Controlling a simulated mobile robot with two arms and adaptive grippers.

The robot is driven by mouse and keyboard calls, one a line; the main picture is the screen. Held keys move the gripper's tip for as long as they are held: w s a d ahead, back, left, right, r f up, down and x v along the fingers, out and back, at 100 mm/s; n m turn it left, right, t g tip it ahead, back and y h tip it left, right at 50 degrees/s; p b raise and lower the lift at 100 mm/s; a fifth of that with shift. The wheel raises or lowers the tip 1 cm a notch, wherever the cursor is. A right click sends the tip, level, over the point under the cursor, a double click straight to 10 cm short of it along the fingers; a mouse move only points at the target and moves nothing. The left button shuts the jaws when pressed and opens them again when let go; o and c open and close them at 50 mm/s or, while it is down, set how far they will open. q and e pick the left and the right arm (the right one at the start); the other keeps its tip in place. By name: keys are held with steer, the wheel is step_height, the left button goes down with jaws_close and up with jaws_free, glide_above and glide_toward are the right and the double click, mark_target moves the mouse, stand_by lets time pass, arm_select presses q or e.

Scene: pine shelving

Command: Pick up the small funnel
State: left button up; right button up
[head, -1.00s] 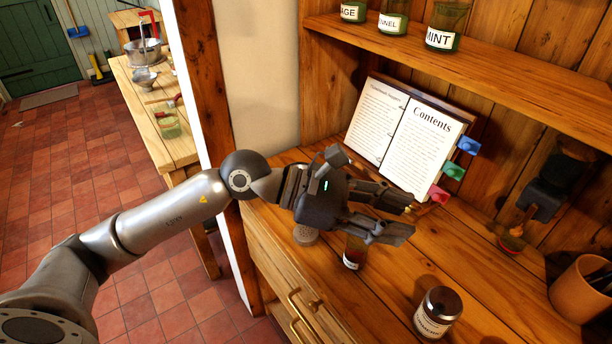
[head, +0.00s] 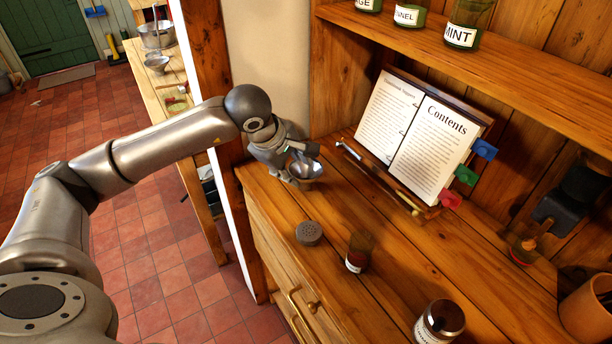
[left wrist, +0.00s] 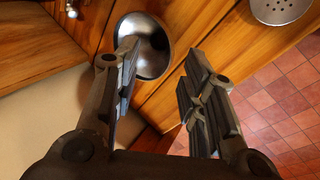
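The small funnel (head: 309,172) is a shiny metal cone with a wide round mouth, at the back left of the wooden counter. In the left wrist view the funnel (left wrist: 146,46) shows as a round silver mouth beyond the fingertips. My left gripper (head: 297,157) is right at the funnel and hides part of it in the head view. My right gripper is not in view.
A perforated round lid (head: 309,233), a small labelled jar (head: 358,252) and a dark-lidded jar (head: 439,322) stand on the counter (head: 400,270). An open book (head: 420,135) leans on a stand behind. A shelf (head: 500,75) with jars runs above.

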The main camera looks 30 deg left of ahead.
mark_target(299, 179)
arm_select(q)
steer(key=p+x, duration=0.2)
steer(key=x, duration=0.3)
steer(key=shift+w+f, duration=0.1)
steer(key=shift+f, duration=0.2)
jaws_close()
